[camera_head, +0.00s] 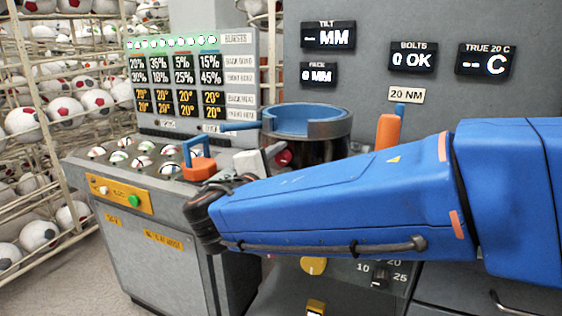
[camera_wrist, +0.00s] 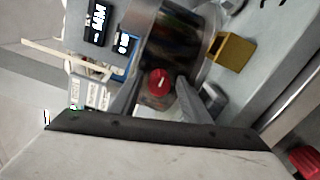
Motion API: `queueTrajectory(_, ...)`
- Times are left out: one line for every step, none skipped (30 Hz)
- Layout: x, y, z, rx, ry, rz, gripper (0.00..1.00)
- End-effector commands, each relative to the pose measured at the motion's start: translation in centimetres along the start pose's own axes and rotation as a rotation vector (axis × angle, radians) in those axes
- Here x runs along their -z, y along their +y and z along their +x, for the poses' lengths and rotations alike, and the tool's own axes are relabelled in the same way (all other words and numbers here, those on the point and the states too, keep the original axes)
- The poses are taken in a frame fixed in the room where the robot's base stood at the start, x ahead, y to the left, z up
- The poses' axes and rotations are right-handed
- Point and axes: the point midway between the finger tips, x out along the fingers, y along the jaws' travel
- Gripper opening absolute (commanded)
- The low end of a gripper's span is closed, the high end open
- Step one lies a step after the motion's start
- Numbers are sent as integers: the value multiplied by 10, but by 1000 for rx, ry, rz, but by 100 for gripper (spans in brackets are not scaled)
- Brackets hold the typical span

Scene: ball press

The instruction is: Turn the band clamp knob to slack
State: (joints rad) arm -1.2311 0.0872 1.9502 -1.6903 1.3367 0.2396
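A red knob with a white pointer mark (camera_wrist: 160,80), which I take for the band clamp knob, sits against the dark metal cylinder in the wrist view. It shows partly as a dark red spot (camera_head: 283,158) in the head view, just beyond my gripper (camera_head: 268,157). In the wrist view my gripper (camera_wrist: 160,85) has one grey finger on each side of the knob. The fingers look apart, with a narrow gap to the knob, though contact is hard to judge. The cylinder (camera_head: 308,148) has a blue inner lining. My arm hides its lower part.
An orange block with a blue handle (camera_head: 199,168) stands left of my gripper. An orange-handled tool (camera_head: 388,131) stands right of the cylinder. A console with ball-panel samples (camera_head: 140,158) and a ball rack are at left. A yellow block (camera_wrist: 236,51) is near the cylinder.

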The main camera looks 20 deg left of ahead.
Motion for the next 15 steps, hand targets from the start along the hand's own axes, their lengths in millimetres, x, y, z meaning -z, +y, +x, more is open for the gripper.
queueTrajectory(0,0,0,0,0,0,45)
queueTrajectory(0,0,0,0,0,1,45)
queueTrajectory(0,0,0,0,0,1,45)
queueTrajectory(0,0,0,0,0,1,45)
queueTrajectory(0,0,0,0,0,1,45)
queueTrajectory(0,0,0,0,0,1,45)
queueTrajectory(0,0,-1,0,0,1,45)
queueTrajectory(0,0,-2,0,0,1,45)
queueTrajectory(0,0,-4,0,1,1,45)
queueTrajectory(0,0,-6,0,1,1,45)
queueTrajectory(0,0,-9,0,1,2,45)
queueTrajectory(0,0,-13,0,1,2,45)
queueTrajectory(0,0,-17,0,1,2,45)
queueTrajectory(0,1,-22,-1,2,2,45)
queueTrajectory(0,0,-28,-1,3,1,45)
